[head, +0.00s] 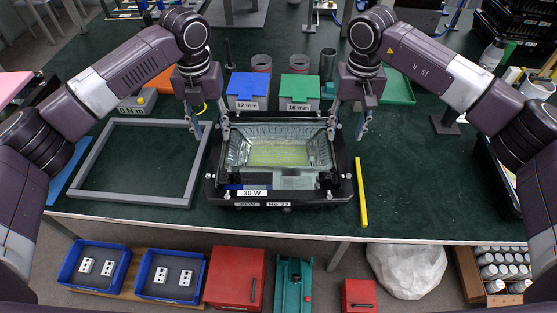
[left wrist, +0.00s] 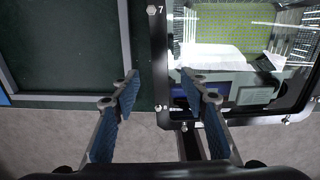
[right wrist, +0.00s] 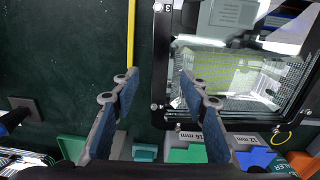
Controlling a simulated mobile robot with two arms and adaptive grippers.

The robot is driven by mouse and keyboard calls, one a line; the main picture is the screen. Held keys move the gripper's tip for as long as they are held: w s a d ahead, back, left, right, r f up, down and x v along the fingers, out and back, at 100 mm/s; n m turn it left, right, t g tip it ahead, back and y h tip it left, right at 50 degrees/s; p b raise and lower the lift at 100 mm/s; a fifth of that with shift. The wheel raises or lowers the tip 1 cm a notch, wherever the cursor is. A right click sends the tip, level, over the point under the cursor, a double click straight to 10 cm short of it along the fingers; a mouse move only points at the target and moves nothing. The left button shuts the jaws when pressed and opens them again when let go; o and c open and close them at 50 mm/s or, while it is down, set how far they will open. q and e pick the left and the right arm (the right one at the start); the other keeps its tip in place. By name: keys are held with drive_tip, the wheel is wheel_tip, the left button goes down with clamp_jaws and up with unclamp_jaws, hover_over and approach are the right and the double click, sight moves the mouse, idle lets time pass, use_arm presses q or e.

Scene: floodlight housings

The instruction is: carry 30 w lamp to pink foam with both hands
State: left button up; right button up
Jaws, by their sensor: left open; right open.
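The 30 W lamp (head: 343,186) is a black housing with a glass front and a "30 W" label, lying flat mid-table. My left gripper (head: 196,128) is open above its left rim; in the left wrist view the fingertips (left wrist: 158,77) appear on either side of the lamp's edge (left wrist: 160,45). My right gripper (head: 361,128) is open above the right rim; in the right wrist view its fingertips (right wrist: 157,77) likewise appear either side of the lamp's edge (right wrist: 161,45). I cannot tell their height over the rim. A pink slab, seemingly the foam (head: 11,86), shows partly at the far left edge.
A grey frame (head: 130,197) lies left of the lamp and a yellow bar (head: 361,192) right of it. Blue-lidded (head: 247,88) and green-lidded (head: 298,88) bins stand behind it.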

sight(216, 149)
use_arm(q)
wheel_tip(216, 149, down, 4)
drive_tip(key=shift+s, duration=0.1)
use_arm(e)
wheel_tip(216, 149, down, 4)
drive_tip(key=shift+s, duration=0.15)
use_arm(q)
drive_tip(key=shift+f, duration=0.9)
use_arm(e)
drive_tip(key=shift+f, duration=0.9)
use_arm(q)
clamp_jaws()
use_arm(e)
clamp_jaws()
use_arm(q)
drive_tip(key=shift+r, duration=0.15)
use_arm(e)
drive_tip(key=shift+r, duration=0.15)
